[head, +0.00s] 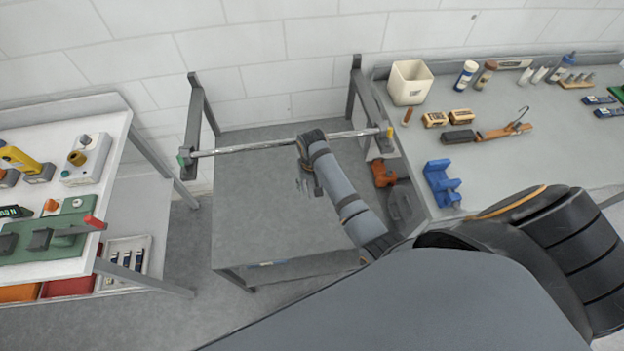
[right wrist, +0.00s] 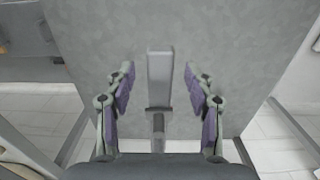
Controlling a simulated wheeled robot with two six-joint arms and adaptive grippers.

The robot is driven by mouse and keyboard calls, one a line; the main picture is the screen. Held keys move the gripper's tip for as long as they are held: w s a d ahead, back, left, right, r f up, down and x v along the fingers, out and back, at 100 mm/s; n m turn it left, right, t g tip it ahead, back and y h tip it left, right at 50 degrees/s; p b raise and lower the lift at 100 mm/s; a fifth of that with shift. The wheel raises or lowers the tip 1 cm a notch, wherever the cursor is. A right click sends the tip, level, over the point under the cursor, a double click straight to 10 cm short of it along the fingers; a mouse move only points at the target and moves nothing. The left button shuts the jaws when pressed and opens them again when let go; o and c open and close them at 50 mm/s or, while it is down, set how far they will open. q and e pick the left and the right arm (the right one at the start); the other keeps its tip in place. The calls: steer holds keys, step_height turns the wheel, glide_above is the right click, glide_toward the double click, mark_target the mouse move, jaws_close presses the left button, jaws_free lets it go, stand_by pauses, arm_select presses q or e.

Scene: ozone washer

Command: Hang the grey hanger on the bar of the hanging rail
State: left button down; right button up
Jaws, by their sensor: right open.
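The hanging rail has a metal bar (head: 250,146) between two dark posts, with a green end at the left and a yellow one at the right. My right gripper (head: 304,185) points down just below the bar near its middle, and my arm covers part of the bar. In the right wrist view its fingers (right wrist: 160,95) are apart. A grey bar-shaped piece with a narrow stem (right wrist: 160,78) shows between them, apart from both. I cannot tell whether this is the grey hanger, or whether it hangs on the bar. My left gripper is not in view.
A grey low table (head: 265,220) stands below the rail. The right workbench (head: 500,165) carries a brown piece with a metal hook (head: 505,132), a cream bin (head: 409,83) and a blue holder (head: 441,184). A white bench (head: 110,150) with tools stands at the left.

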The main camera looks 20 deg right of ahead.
step_height(320, 180, up, 11)
steer(key=shift+s+r, duration=0.1)
stand_by(0.3)
